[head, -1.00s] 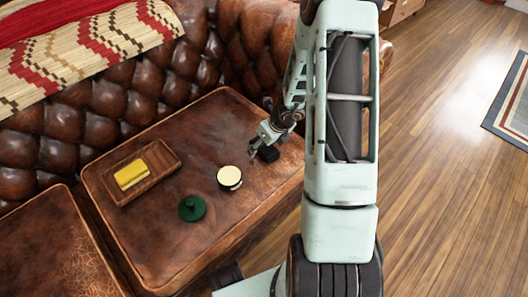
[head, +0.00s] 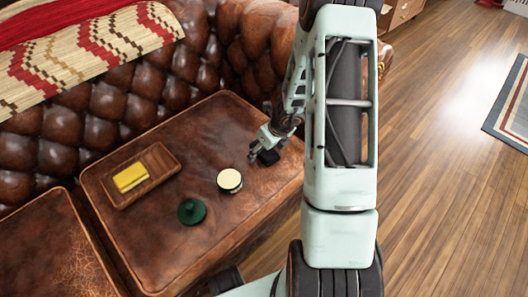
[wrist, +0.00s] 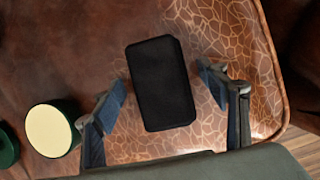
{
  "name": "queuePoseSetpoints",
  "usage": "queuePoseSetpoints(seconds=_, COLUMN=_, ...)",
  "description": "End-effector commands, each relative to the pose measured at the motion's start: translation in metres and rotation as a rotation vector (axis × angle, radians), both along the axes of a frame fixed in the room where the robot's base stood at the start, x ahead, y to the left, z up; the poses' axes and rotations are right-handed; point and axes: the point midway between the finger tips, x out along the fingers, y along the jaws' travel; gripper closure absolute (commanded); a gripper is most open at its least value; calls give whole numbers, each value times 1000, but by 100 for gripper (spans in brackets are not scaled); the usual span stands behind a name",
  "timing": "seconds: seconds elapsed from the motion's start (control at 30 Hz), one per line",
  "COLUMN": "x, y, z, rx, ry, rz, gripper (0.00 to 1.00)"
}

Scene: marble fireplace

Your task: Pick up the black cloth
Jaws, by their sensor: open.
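The black cloth (wrist: 160,84) is a dark, folded rectangular block lying on the brown leather seat cushion (head: 150,240). In the head view the cloth (head: 268,157) is partly hidden by my gripper (head: 256,150). In the wrist view my gripper (wrist: 167,108) is open, with one blue-padded finger on each side of the cloth's near half. Gaps show between both fingers and the cloth, so it is not gripped. The exact height of the fingertips above the cushion is hard to tell.
A round container with a cream top (head: 229,180) stands just left of my gripper. A dark green round object (head: 192,211) is farther left. A wooden tray (head: 160,186) holds a yellow block (head: 130,177). The tufted sofa back (head: 100,110) rises behind.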

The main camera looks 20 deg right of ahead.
Motion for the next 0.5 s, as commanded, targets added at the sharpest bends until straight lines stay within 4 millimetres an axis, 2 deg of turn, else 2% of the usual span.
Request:
queuePoseSetpoints(seconds=0.07, x=0, y=0, z=0, rx=0, ry=0, rz=0, gripper=34)
queuePoseSetpoints(seconds=0.43, x=0, y=0, z=0, rx=0, ry=1, rz=0, gripper=74)
queuePoseSetpoints(seconds=0.5, x=0, y=0, z=0, rx=0, ry=1, rz=0, gripper=76)
